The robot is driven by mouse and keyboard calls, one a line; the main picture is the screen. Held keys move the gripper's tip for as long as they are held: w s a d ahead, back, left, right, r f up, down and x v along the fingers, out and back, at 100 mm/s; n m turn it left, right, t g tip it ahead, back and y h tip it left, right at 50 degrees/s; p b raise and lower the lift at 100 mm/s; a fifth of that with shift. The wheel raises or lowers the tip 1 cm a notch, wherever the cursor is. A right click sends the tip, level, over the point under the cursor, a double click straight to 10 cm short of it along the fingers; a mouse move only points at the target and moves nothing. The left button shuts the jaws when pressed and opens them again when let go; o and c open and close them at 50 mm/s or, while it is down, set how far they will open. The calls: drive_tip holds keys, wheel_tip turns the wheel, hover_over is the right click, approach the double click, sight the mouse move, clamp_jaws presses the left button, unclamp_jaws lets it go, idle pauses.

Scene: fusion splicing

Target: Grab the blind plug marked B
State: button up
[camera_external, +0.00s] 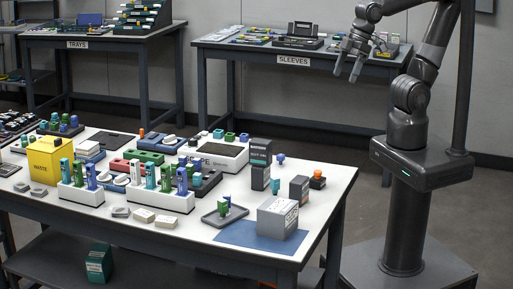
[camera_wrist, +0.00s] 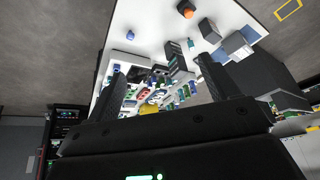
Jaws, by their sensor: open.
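My gripper (camera_external: 347,73) is open and empty, raised in the air at the right of the front table, before the sleeves table. In the wrist view its two dark fingers (camera_wrist: 160,72) stand apart, with the front table beyond them. Small plug-like pieces stand at the front table's right end: a blue one (camera_external: 281,159), an orange one on a dark block (camera_external: 318,176), a teal one (camera_external: 276,186) and a green one (camera_external: 223,207) on a grey tray. The orange one (camera_wrist: 186,9) also shows in the wrist view. No letter B is readable, so I cannot tell which plug bears it.
The front table (camera_external: 325,200) is crowded with white racks of green and blue pieces, a yellow waste bin (camera_external: 48,161) and dark boxes (camera_external: 260,152). A grey box (camera_external: 280,218) stands on a blue mat (camera_external: 240,236). The sleeves table (camera_external: 225,46) stands behind.

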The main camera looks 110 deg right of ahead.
drive_tip(key=w+a+f+g, duration=0.2)
drive_tip(key=w+a+f, duration=0.2)
drive_tip(key=w+f, duration=0.3)
drive_tip(key=m+g, duration=0.2)
drive_tip(key=g, duration=0.1)
hover_over(318, 170)
drive_tip(key=f, duration=1.1)
drive_tip(key=shift+w+f, duration=0.1)
drive_tip(key=shift+w, duration=0.1)
drive_tip(key=shift+w+a+f, duration=0.1)
drive_tip(key=shift+f, duration=0.15)
wheel_tip(318, 170, down, 5)
drive_tip(key=shift+f, duration=0.15)
drive_tip(key=shift+s+f, duration=0.2)
drive_tip(key=shift+f, duration=2.55)
drive_tip(key=shift+c, duration=0.2)
drive_tip(key=c, duration=1)
